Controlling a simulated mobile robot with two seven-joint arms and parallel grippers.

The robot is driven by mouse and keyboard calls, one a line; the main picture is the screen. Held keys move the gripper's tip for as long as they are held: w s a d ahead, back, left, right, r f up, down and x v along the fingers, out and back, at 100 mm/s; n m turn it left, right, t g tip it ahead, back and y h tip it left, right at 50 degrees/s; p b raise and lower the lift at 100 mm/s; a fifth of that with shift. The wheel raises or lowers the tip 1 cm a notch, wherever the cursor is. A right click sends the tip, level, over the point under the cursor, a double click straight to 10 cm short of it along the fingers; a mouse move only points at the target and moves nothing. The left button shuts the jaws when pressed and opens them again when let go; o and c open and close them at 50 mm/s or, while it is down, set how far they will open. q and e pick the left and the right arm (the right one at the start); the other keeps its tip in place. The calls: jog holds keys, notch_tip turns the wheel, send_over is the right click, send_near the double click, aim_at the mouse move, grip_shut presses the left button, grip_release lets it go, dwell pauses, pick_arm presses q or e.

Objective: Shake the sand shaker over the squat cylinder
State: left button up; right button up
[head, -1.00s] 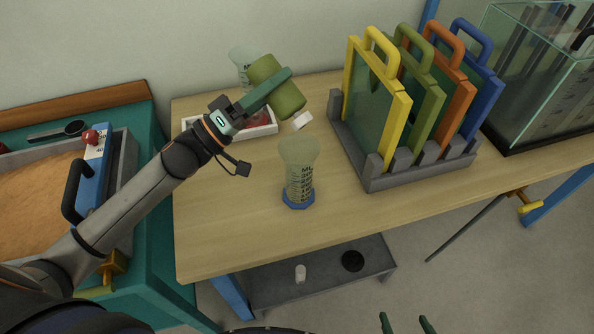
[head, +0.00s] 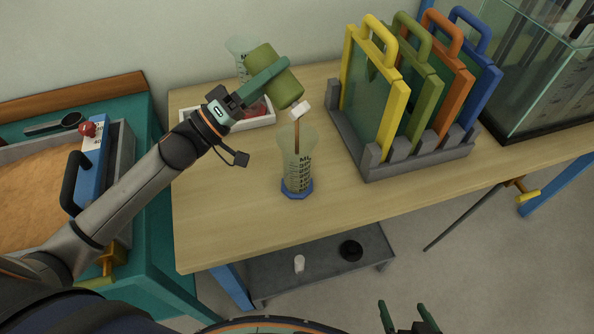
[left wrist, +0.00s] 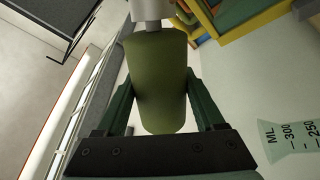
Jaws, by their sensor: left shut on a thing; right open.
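The sand shaker (head: 274,76) is an olive-green body with a white spout (head: 300,110), tipped spout-down to the right. My left gripper (head: 268,80) is shut around its body, and the left wrist view shows the shaker (left wrist: 157,85) between both fingers. A thin brown stream (head: 297,135) runs from the spout into the mouth of a clear measuring cylinder (head: 297,170) with a blue base, upright on the table. A second graduated cylinder (head: 240,48) stands behind the shaker, partly hidden. My right gripper (head: 405,308) is open and empty at the bottom edge.
A grey rack (head: 415,160) holds yellow, green, orange and blue framed panels right of the cylinder. A white tray (head: 265,121) lies behind the arm. A glass tank (head: 535,75) stands far right. A sand bin (head: 30,205) is at left. The table front (head: 230,230) is clear.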

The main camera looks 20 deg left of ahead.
pick_arm(q)
jog(key=shift+r, duration=0.1)
dwell(0.3)
dwell(0.4)
dwell(0.6)
notch_tip(320, 180, up, 2)
jog(key=shift+r, duration=0.25)
notch_tip(320, 180, down, 3)
jog(key=shift+f, duration=0.1)
jog(key=shift+r, duration=0.3)
